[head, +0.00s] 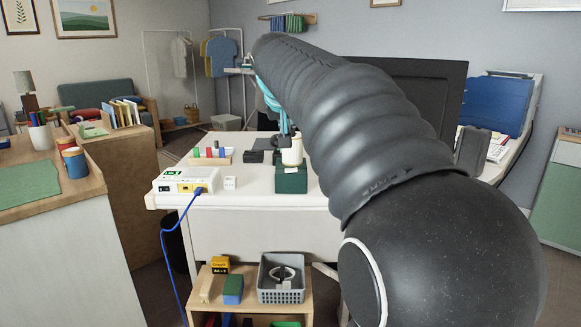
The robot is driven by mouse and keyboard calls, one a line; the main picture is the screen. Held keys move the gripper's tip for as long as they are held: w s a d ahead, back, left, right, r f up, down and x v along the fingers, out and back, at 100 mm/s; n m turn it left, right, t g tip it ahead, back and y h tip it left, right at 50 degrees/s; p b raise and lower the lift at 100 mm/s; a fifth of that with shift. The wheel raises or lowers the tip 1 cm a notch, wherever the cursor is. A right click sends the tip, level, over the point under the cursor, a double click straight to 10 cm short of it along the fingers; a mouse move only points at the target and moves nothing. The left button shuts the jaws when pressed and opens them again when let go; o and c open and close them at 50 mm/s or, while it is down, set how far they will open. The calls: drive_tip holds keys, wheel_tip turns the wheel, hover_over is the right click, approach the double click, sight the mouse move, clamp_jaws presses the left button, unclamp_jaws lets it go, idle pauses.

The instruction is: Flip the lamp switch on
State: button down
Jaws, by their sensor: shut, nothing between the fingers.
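My arm reaches from the lower right over the white desk (260,199). My gripper (285,127) shows only in small part past the arm, low above the desk, near a cream cylinder (292,152) on a dark green block (290,179). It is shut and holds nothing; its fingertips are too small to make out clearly. A lamp with a grey shade (24,82) stands on the far left. I cannot pick out its switch for certain. A small white block (230,183) lies on the desk, its function unclear. Contact between gripper and anything is not visible.
A white box (185,181) with a green display and a blue cable (165,255) sits at the desk's left corner. A rack of coloured pieces (210,157) stands behind it. A dark monitor (430,90) is partly behind my arm. A shelf with a grey basket (282,292) is below.

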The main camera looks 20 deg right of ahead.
hover_over(295, 174)
wheel_tip(295, 174, down, 7)
wheel_tip(295, 174, down, 3)
drive_tip(key=shift+a+r+b, duration=0.1)
drive_tip(key=shift+b, duration=0.35)
drive_tip(key=shift+f, duration=0.55)
